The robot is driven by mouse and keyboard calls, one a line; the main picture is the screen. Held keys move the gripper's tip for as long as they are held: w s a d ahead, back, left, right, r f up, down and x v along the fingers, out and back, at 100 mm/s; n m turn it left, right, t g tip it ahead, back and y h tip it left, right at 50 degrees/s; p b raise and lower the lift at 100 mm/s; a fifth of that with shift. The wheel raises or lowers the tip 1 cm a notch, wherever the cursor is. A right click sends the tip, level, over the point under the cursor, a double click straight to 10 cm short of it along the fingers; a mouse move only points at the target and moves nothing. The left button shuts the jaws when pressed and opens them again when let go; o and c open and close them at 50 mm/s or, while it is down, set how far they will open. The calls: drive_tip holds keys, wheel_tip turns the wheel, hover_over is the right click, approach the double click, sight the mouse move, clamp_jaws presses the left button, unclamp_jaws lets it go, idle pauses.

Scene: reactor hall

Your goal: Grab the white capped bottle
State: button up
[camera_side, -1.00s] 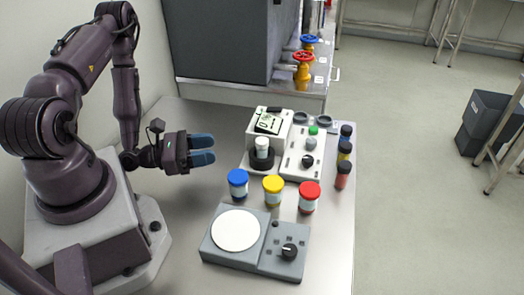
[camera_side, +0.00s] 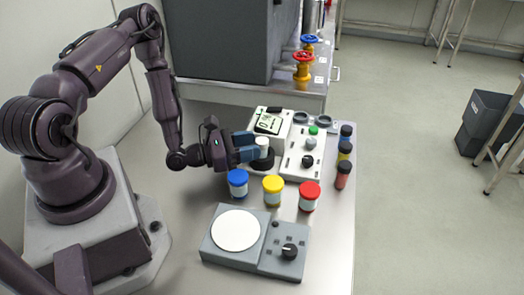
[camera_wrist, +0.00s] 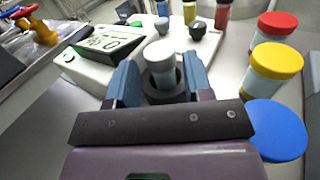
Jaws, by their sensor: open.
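The white capped bottle (camera_side: 262,145) stands upright on the dark round holder of a white instrument with a display (camera_side: 269,122). My gripper (camera_side: 250,148) has reached it from the left, with its blue fingers level with the bottle. In the wrist view the white capped bottle (camera_wrist: 160,62) stands between the two fingertips of my gripper (camera_wrist: 158,80), one on each side. The fingers are apart, and I see a gap beside the bottle. The near finger hides part of the bottle in the side view.
Jars with blue (camera_side: 238,177), yellow (camera_side: 273,183) and red (camera_side: 309,188) lids stand just in front of my gripper. A grey device with a white plate (camera_side: 236,230) lies nearer. Small dark-capped bottles (camera_side: 345,152) stand at right, beside a white knob panel (camera_side: 303,160).

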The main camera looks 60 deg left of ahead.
drive_tip(key=shift+x, duration=0.85)
drive_tip(key=c, duration=0.8)
drive_tip(key=shift+o, duration=0.2)
